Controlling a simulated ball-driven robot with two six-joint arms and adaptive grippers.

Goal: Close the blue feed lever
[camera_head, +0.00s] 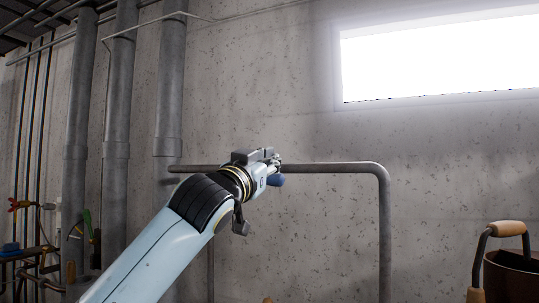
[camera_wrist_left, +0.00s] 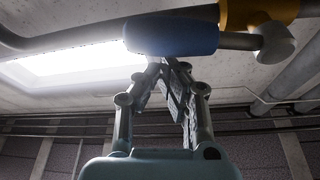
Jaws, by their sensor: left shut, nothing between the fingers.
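The blue lever (camera_head: 277,180) shows in the head view as a small blue end just beside my left gripper (camera_head: 268,158), in front of the grey pipe. Most of the lever is hidden there by the gripper. In the left wrist view the blue lever (camera_wrist_left: 172,36) is a thick blue grip lying across the picture, with a yellow fitting (camera_wrist_left: 258,12) at its right end. The closed, empty fingers of my left gripper (camera_wrist_left: 170,64) reach up to the lower edge of the grip. I cannot tell whether they touch it. My right gripper is not in view.
A grey bent pipe (camera_head: 340,168) runs along the concrete wall and turns down at right. Thick vertical pipes (camera_head: 118,130) stand at left, with a red handle (camera_head: 18,204) and a green lever (camera_head: 88,222) nearby. A brown container (camera_head: 512,280) stands at lower right.

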